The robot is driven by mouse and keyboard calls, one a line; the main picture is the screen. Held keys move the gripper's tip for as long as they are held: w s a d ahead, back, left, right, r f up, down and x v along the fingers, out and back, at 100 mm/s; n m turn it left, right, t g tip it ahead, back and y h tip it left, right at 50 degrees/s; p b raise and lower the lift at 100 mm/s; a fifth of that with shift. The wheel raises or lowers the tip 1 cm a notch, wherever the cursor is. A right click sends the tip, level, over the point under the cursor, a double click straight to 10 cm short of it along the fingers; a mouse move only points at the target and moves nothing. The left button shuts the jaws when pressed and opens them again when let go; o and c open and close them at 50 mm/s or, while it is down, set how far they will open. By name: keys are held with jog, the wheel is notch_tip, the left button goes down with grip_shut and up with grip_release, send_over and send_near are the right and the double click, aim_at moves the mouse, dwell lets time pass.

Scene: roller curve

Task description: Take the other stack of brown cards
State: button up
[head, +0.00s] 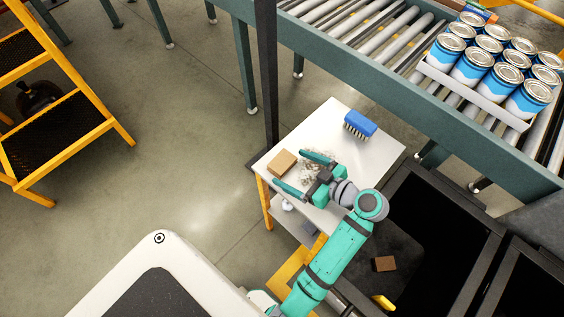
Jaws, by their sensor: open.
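A brown block-like stack of cards (281,162) lies near the left corner of a small white table (335,118). My gripper (289,168) is open over that table, its two teal fingers spread and pointing left toward this stack. The stack shows at the fingertips; whether a finger touches it I cannot tell. A second brown stack (384,264) lies apart on a dark surface at the lower right, below my arm.
A blue brush (360,123) and a crumpled greyish heap (313,164) are on the white table. A roller conveyor (375,45) with a tray of cans (489,62) runs behind. Black bins (440,228) stand right. A yellow step ladder (68,145) is left; floor between is clear.

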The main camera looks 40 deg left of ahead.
aim_at(284, 163)
jog(key=x, duration=0.5)
jog(key=shift+w+r, duration=0.1)
jog(key=shift+w, duration=0.1)
jog(key=shift+w, duration=0.15)
jog(key=c, duration=1.1)
jog(key=shift+s, duration=0.2)
